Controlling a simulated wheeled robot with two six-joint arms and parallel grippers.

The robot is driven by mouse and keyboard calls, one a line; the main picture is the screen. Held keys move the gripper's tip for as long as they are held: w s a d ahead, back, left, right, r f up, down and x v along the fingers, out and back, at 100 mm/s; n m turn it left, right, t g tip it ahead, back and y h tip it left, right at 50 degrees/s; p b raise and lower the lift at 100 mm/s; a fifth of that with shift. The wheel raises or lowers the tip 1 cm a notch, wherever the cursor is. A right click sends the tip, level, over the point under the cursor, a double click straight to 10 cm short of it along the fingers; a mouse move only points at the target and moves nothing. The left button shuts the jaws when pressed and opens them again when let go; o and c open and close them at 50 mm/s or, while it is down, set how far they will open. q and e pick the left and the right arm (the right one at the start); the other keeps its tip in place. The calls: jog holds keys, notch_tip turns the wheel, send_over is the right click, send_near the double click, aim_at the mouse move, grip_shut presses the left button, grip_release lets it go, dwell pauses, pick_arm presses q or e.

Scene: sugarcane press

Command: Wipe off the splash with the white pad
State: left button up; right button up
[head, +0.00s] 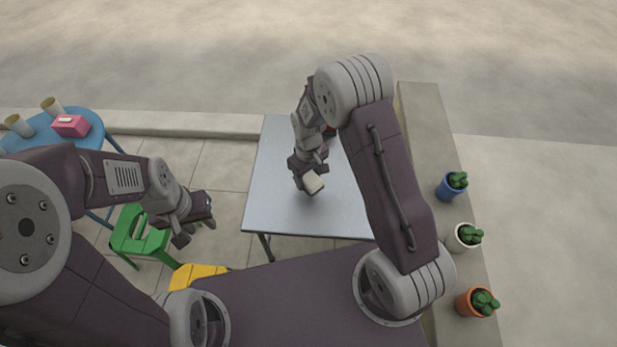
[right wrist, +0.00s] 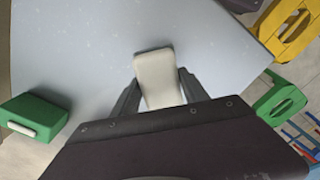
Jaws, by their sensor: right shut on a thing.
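The white pad (head: 314,184) is held low over the grey metal table (head: 285,215). It also shows in the right wrist view (right wrist: 157,78), between the two fingers. My right gripper (head: 311,178) is shut on the pad. I cannot tell whether the pad touches the tabletop. No clear splash shows; the tabletop in the right wrist view (right wrist: 85,50) has only faint pale specks, and part of it is hidden by my arm and the pad. My left gripper (head: 196,232) is open and empty, left of the table, above the floor.
A green box with a white strip (right wrist: 35,117) shows in the right wrist view. A green stool (head: 135,235) and yellow stool (head: 198,273) stand left of the table. A blue table (head: 90,135) holds cups and a pink box (head: 70,126). Potted cacti (head: 467,236) line the right ledge.

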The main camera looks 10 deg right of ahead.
jog(key=shift+r+p, duration=0.95)
jog(key=shift+r, duration=0.4)
jog(key=shift+f, duration=0.1)
